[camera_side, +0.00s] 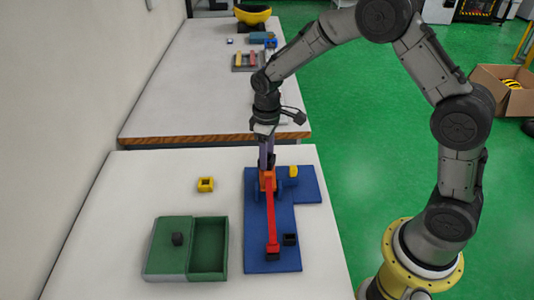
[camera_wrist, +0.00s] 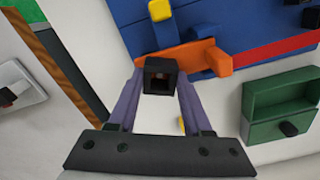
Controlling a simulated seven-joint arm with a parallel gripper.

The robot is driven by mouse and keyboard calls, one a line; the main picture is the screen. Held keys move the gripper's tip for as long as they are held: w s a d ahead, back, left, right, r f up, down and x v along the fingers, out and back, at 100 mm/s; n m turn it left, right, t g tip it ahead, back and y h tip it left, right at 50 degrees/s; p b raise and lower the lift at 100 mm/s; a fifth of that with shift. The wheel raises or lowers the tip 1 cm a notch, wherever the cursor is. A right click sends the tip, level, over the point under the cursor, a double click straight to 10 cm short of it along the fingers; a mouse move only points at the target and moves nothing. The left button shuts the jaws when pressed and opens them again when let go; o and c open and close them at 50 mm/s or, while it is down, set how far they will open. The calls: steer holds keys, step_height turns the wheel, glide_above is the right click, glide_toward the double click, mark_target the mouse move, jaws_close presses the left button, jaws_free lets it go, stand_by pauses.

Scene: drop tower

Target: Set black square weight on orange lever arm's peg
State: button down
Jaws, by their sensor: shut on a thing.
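My gripper (camera_side: 266,160) points down at the far end of the lever on the blue base. In the wrist view its purple fingers (camera_wrist: 160,84) are shut on the black square weight (camera_wrist: 159,66), a block with a square hole. The orange lever arm (camera_wrist: 180,55) lies right beside the weight in that view; it also shows below my gripper in the side view (camera_side: 267,181). A reddish patch shows inside the weight's hole; I cannot tell whether it is a peg. The weight is hard to make out in the side view, and contact with the lever is unclear.
A yellow square ring (camera_side: 205,184) and a green box (camera_side: 208,245) stand to the left. A yellow piece (camera_side: 293,171) stands on the base.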

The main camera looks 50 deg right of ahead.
steer(key=shift+f, duration=0.3)
steer(key=c, duration=0.6)
jaws_free()
step_height(320, 180, up, 11)
stand_by(0.7)
steer(key=s+d+r+t, duration=0.1)
steer(key=s+r+t, duration=0.3)
steer(key=s+r, duration=0.85)
steer(key=s+f+m, duration=0.2)
steer(key=s, duration=0.5)
steer(key=s+d+f+m+t, duration=0.1)
steer(key=s+f+m, duration=0.1)
steer(key=s, duration=0.5)
steer(key=shift+s+t, duration=0.2)
steer(key=shift+t, duration=0.1)
